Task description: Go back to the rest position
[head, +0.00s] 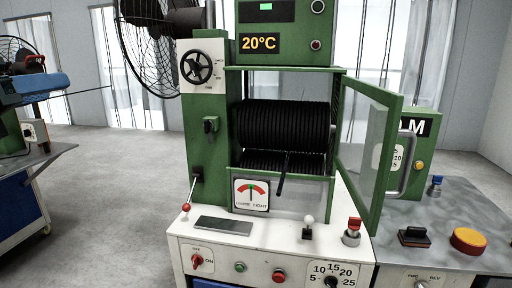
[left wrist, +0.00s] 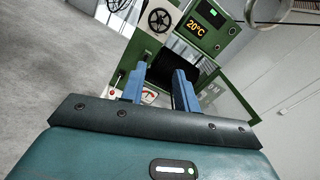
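My left gripper (left wrist: 158,90) shows in the left wrist view with its two blue fingers apart and nothing between them. Beyond the fingers stands the green machine (head: 208,120), which also shows in the left wrist view (left wrist: 200,28). I cannot make out my left gripper for certain in the head view. My right gripper is in neither view. In the head view the machine's clear-paned door (head: 366,140) stands open to the right. Inside is a black ribbed roller (head: 285,126). The display (head: 259,43) reads 20°C.
Open floor (head: 110,200) lies left.

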